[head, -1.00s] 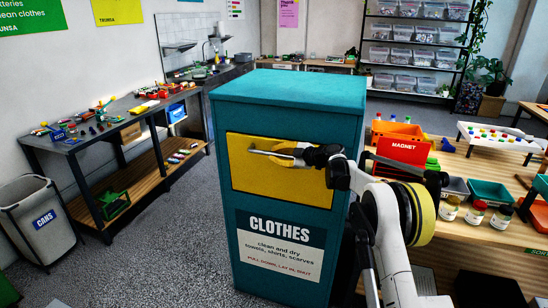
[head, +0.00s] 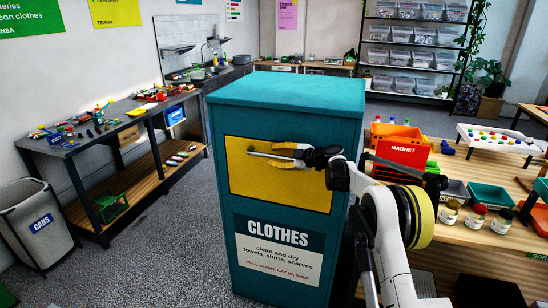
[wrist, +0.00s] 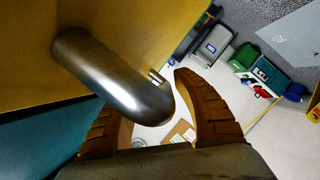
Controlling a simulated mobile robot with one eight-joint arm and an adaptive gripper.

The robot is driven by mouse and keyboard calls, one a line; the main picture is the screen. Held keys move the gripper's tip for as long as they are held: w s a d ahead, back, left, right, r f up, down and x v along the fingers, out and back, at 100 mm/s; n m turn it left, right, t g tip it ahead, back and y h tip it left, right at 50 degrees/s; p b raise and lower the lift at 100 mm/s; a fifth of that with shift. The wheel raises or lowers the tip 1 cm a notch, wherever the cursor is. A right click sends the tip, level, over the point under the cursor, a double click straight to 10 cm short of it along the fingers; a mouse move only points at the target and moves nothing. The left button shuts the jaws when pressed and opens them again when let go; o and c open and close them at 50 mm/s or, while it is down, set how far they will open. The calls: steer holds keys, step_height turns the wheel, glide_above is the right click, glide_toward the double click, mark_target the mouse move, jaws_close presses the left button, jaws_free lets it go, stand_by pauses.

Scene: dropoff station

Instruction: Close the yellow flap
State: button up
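The yellow flap (head: 245,180) is in the upper front of a teal clothes bin (head: 222,235). In the head view it looks flush or nearly flush with the front; a small gap cannot be ruled out. A metal bar handle (head: 262,155) sticks out from the flap. My gripper (head: 290,156) is in front of the flap at this handle. In the wrist view the thick handle (wrist: 115,80) reaches from the yellow face toward the space between my two brown fingertips (wrist: 145,105). The fingers are apart, and I cannot tell whether they touch the handle.
A wooden table (head: 505,240) with a red magnet bin (head: 402,155), trays and jars stands close to the right of the teal bin. A grey cans bin (head: 35,220) and a workbench (head: 75,145) are on the left. Grey floor lies open between them and the teal bin.

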steer(key=v, duration=1.2)
steer(key=shift+a, duration=0.1)
